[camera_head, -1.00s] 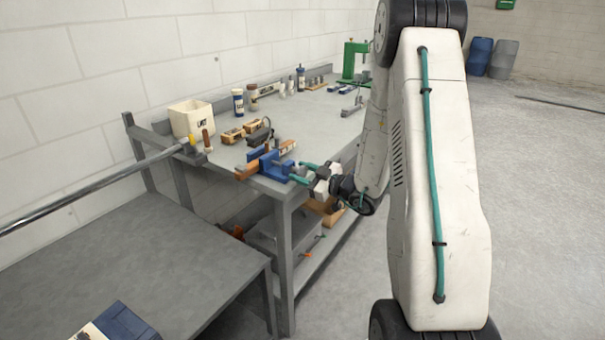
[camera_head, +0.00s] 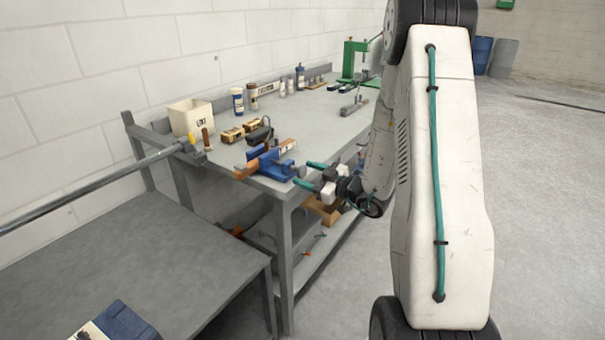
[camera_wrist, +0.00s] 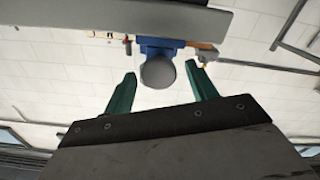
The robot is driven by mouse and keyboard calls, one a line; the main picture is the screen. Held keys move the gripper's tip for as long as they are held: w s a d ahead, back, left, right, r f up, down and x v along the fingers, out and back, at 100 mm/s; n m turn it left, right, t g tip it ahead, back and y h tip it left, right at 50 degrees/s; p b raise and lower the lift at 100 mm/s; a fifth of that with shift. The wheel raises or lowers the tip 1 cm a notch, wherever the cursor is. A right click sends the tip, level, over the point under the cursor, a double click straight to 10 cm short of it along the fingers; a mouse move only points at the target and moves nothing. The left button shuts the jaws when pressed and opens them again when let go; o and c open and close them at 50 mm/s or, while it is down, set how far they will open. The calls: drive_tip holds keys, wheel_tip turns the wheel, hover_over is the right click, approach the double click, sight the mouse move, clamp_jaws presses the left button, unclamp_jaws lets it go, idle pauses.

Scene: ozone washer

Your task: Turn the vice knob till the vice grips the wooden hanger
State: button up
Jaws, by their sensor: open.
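The blue vice (camera_head: 270,161) sits at the near corner of the grey workbench. A brown wooden piece, apparently the hanger (camera_head: 246,170), lies at the vice and sticks out to the left; a wooden end also shows in the wrist view (camera_wrist: 205,47). Whether the jaws touch it cannot be told. The round grey vice knob (camera_wrist: 158,73) faces the wrist camera. My gripper (camera_head: 305,174) has teal fingers, is open and empty, and is just right of the vice. In the wrist view the knob appears between the two fingertips, apparently apart from both.
The workbench (camera_head: 322,125) carries a white bin (camera_head: 189,117), wooden blocks (camera_head: 233,134), bottles and a green press (camera_head: 353,60). A lower grey table (camera_head: 170,255) stands at the front left. A long bar (camera_head: 90,188) crosses at the left. Floor at the right is open.

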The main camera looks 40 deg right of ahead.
drive_tip(key=v, duration=0.5)
drive_tip(key=shift+s, duration=0.3)
